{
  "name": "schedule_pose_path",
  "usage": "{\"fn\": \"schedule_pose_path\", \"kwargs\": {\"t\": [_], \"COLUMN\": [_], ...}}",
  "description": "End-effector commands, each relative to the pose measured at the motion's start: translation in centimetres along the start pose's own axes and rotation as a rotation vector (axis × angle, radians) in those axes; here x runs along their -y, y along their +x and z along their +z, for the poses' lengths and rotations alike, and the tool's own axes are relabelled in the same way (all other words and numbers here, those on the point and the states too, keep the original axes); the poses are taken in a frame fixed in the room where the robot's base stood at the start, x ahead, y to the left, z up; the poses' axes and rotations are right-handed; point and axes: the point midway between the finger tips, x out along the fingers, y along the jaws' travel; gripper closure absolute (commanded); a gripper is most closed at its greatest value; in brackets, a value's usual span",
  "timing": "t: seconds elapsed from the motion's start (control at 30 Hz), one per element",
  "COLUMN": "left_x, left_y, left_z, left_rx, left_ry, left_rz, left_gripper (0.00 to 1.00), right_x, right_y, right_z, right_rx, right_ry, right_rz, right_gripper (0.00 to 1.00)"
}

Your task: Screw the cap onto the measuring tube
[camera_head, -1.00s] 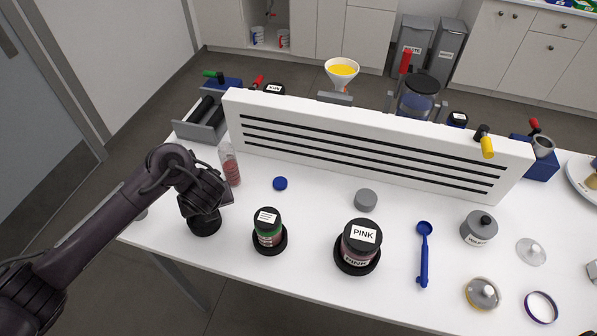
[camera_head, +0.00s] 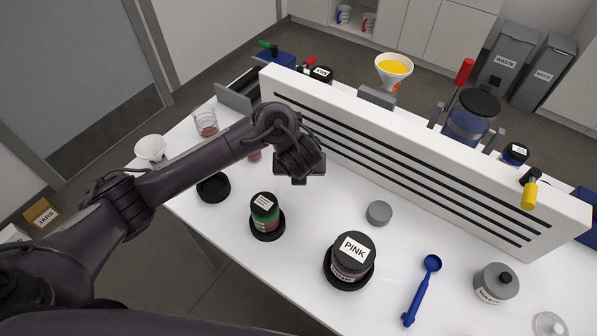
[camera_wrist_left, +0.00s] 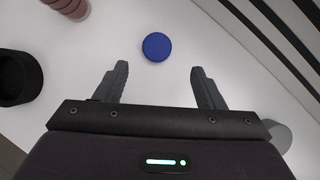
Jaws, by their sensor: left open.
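The blue cap (camera_wrist_left: 157,47) lies flat on the white table in the left wrist view, just beyond and between my left fingertips. In the head view it is hidden behind my left gripper (camera_head: 299,180). The left gripper (camera_wrist_left: 160,70) is open and empty above the table, with its fingers on either side of the line to the cap. The measuring tube with reddish contents (camera_head: 255,155) is mostly hidden behind my left arm in the head view. A pinkish ribbed part of it (camera_wrist_left: 68,7) shows at the top left of the left wrist view. My right gripper is not in view.
A white slotted panel (camera_head: 420,160) stands behind the work area. Nearby are an empty black ring holder (camera_head: 213,188), a green-banded jar (camera_head: 265,213), a PINK jar (camera_head: 352,258), a grey lid (camera_head: 379,213) and a blue spoon (camera_head: 421,290). A glass beaker (camera_head: 205,122) stands left.

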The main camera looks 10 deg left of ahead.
Motion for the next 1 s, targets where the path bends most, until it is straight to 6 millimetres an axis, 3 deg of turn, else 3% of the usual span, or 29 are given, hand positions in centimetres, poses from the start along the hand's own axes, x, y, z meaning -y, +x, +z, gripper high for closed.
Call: {"fn": "schedule_pose_path", "kwargs": {"t": [0.1,0.33,0.47,0.8,1.0], "left_x": [0.0,0.0,-0.2,-0.6,-0.6], "left_y": [0.9,0.8,1.5,5.7,6.1], "left_z": [0.0,0.1,0.0,0.3,0.3], "left_rx": [0.001,0.002,0.001,0.002,0.002], "left_ry": [-0.001,0.0,0.0,-0.001,0.001], "left_rz": [-0.001,-0.001,0.002,0.001,0.0], "left_gripper": [0.37,0.37,0.37,0.37,0.37], "right_x": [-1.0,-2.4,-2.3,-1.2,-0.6], "right_y": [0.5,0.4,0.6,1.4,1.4], "right_z": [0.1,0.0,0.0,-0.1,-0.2], "right_rx": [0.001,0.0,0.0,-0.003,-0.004], "right_ry": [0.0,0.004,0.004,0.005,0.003], "right_rz": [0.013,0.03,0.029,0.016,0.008], "right_gripper": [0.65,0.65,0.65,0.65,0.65]}}
